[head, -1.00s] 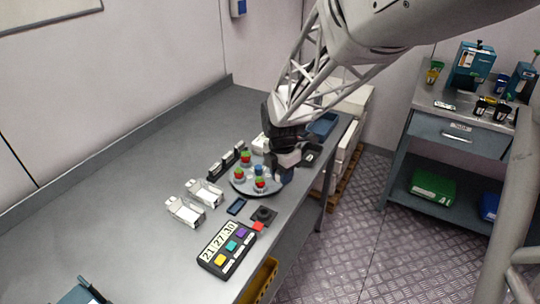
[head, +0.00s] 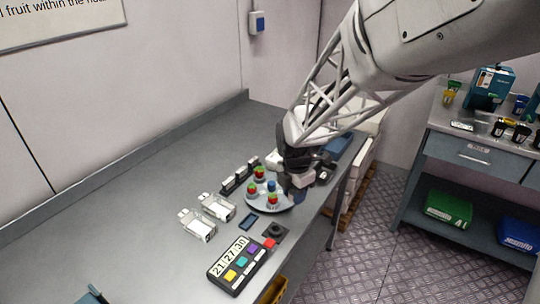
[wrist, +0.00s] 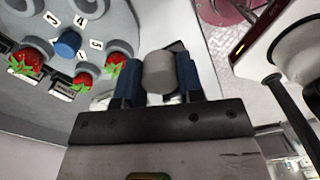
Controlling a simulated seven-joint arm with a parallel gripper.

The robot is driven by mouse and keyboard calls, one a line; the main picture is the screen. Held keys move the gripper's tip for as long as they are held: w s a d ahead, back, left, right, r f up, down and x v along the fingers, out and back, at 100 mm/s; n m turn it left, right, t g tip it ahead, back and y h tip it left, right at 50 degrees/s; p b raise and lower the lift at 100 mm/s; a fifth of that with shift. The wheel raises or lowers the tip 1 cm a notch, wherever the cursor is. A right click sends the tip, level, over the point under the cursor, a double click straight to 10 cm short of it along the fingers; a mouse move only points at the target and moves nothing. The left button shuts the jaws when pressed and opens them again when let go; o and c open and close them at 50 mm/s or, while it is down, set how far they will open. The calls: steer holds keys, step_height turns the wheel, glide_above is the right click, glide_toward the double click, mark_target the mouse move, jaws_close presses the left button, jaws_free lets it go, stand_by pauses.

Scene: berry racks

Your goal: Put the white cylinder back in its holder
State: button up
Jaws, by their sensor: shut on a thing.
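The white cylinder (wrist: 159,72) is held between the two blue fingers of my gripper (wrist: 157,78) in the wrist view; it looks pale grey there. In the head view, my gripper (head: 296,190) is at the right edge of a round grey plate (head: 262,208), and the cylinder cannot be made out clearly. The plate carries several ring-shaped seats with number labels. A blue cylinder (wrist: 67,44) stands in one seat, and strawberries (wrist: 27,62) sit in others. I cannot tell which place is the white cylinder's holder.
A black rack (head: 238,178) stands behind the plate. Two clear boxes (head: 198,226) lie to its left. A timer (head: 237,266), a small dark blue tray (head: 248,220) and a black knobbed device (head: 276,231) are in front.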

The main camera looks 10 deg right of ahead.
steer(key=shift+s+a+f+n, duration=0.1)
steer(key=shift+s+a+n, duration=0.6)
steer(key=shift+a+n, duration=0.3)
steer(key=shift+s+a+f+n, duration=0.1)
steer(key=shift+s+a+n, duration=0.55)
steer(key=shift+a+n, duration=0.3)
steer(key=shift+s+a+f+n, duration=0.1)
steer(key=shift+s+a+n, duration=0.7)
steer(key=shift+a, duration=0.25)
steer(key=shift+w+f, duration=0.15)
steer(key=shift+f, duration=2.35)
steer(key=shift+f, duration=0.35)
steer(key=o, duration=1.1)
steer(key=shift+c, duration=0.2)
steer(key=shift+r, duration=0.2)
step_height(320, 180, up, 7)
steer(key=shift+f, duration=0.15)
